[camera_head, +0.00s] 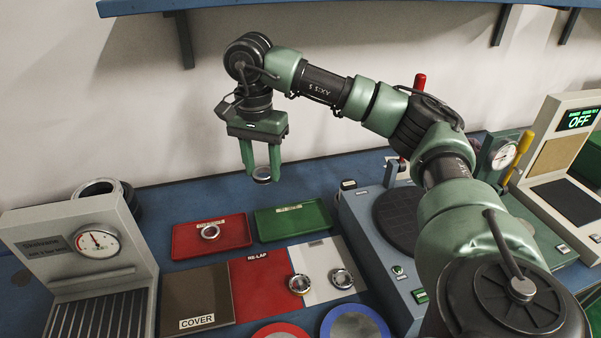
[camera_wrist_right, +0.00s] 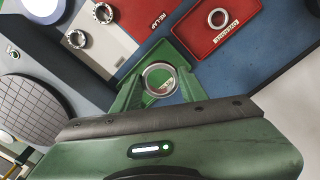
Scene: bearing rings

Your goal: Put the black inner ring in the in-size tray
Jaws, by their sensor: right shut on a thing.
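My right gripper (camera_head: 261,172) is shut on a small ring (camera_head: 262,180) with a shiny rim and a dark side. It holds the ring in the air, above the back part of the bench near the green tray (camera_head: 322,224). In the wrist view the ring (camera_wrist_right: 147,79) sits between the green fingertips (camera_wrist_right: 160,82). The green tray has a label too small to read surely and looks empty. My left gripper is not in view.
A red tray (camera_head: 180,245) left of the green one holds a silver ring (camera_head: 210,231). Two more rings (camera_head: 300,285) (camera_head: 342,278) lie by the red RE-LAP area (camera_head: 250,291). A dial gauge stand (camera_head: 75,250) is at left; a machine with a round dark plate (camera_head: 400,220) is at right.

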